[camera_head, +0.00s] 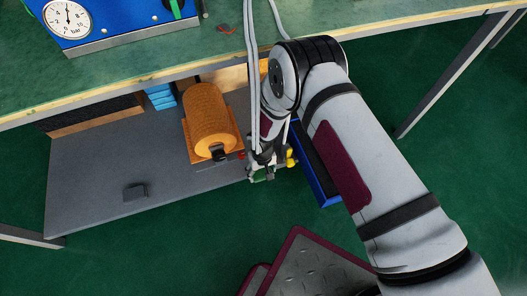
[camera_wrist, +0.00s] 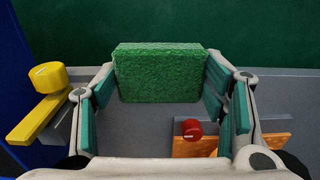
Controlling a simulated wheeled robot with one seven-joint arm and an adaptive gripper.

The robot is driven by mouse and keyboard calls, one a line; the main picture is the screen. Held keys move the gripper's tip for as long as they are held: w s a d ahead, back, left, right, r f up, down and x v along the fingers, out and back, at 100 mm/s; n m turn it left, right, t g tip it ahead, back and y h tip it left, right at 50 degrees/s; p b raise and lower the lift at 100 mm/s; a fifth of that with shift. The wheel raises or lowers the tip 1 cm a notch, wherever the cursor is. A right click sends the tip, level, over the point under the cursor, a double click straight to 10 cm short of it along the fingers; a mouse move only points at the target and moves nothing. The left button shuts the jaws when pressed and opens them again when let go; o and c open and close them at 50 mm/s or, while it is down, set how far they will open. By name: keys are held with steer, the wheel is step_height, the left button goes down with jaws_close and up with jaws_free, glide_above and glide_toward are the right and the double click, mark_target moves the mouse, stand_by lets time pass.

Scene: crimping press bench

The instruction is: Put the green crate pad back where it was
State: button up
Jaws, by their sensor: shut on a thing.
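The green crate pad (camera_wrist: 158,75) is a rough-textured green block between the fingers of my gripper (camera_wrist: 160,82). My gripper is shut on it, with one finger at each side. In the wrist view the pad overlaps the edge of the grey lower shelf (camera_wrist: 140,125); I cannot tell whether it touches it. In the head view my gripper (camera_head: 262,172) is low, at the shelf's right end, and the pad is mostly hidden. A blue crate (camera_head: 322,188) stands just right of it, partly hidden by my arm.
A yellow knob (camera_wrist: 47,77) is close left of my gripper in the wrist view. A red knob (camera_wrist: 192,128) is close by at an orange board (camera_wrist: 215,146). An orange roll (camera_head: 209,118) lies on the shelf. The green bench top (camera_head: 150,62) overhangs it.

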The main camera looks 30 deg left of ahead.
steer(key=w+a+b, duration=0.1)
steer(key=w, duration=0.1)
steer(key=w+a+b, duration=0.1)
steer(key=w+a, duration=0.1)
steer(key=w, duration=0.1)
steer(key=w+a+f+b, duration=0.1)
steer(key=w, duration=0.2)
steer(key=shift+a+f+b, duration=0.1)
steer(key=shift+a+b, duration=0.2)
steer(key=shift+a, duration=0.05)
steer(key=shift+w+a+b, duration=0.3)
steer(key=shift+w+a, duration=0.1)
steer(key=shift+w, duration=0.2)
steer(key=shift+w+f+b, duration=0.1)
steer(key=shift+f+b, duration=0.95)
steer(key=shift+f, duration=0.6)
steer(key=shift+f, duration=0.1)
steer(key=o, duration=1.3)
